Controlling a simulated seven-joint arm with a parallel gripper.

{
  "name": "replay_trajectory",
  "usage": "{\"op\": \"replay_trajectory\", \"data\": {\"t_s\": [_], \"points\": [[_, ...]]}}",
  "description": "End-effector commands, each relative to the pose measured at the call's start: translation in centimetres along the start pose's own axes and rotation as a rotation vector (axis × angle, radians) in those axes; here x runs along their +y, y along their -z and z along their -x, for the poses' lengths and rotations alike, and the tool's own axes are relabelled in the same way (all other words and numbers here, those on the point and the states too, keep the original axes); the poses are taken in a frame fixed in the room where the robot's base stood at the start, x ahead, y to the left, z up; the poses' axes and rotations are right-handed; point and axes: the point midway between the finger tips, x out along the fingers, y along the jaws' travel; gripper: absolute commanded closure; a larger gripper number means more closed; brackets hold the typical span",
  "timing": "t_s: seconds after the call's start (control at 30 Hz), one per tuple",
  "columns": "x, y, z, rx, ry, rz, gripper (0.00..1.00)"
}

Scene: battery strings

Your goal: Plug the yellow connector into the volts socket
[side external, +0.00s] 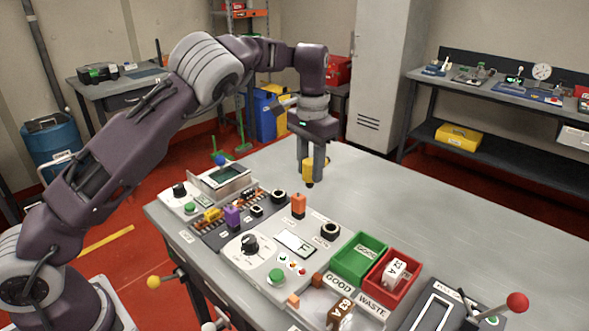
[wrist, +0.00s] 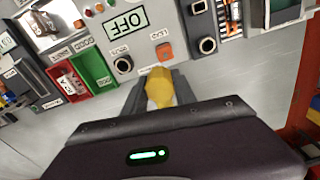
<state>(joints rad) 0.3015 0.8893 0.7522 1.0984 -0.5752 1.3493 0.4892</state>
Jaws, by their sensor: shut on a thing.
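My gripper (side external: 310,175) is shut on the yellow connector (side external: 308,168) and holds it upright above the grey bench, clear of the panels. In the wrist view the yellow connector (wrist: 159,88) sits between the fingers. A dark round socket (side external: 329,230) lies beside the display; in the wrist view this socket (wrist: 123,65) is ahead and left of the connector, its label too small to read surely. An orange block (side external: 298,205), also in the wrist view (wrist: 164,51), stands between it and another dark socket (side external: 278,196). That second socket (wrist: 207,45) is ahead and right in the wrist view.
The display (side external: 296,243) reads OFF in the wrist view. A green bin (side external: 340,268) and a red bin (side external: 411,281) stand right of the panel. A purple connector (side external: 231,216) stands on the left module. The bench behind the panels is bare.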

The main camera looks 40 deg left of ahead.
Motion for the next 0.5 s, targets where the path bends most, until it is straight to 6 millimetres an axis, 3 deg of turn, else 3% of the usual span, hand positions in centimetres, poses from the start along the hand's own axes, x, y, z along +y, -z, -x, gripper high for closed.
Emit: {"op": "replay_trajectory", "data": {"t_s": [0.03,0.1,0.2,0.3,0.5], "points": [[2.4,-0.1,0.3,0.001,-0.001,-0.029,1.00],[5.0,-0.4,0.6,0.001,-0.001,-0.057,1.00],[7.4,-0.8,0.9,0.000,0.000,-0.082,1.00],[8.4,-1.1,1.0,-0.001,0.000,-0.092,1.00],[8.5,-1.1,1.0,-0.001,0.000,-0.092,1.00]]}}
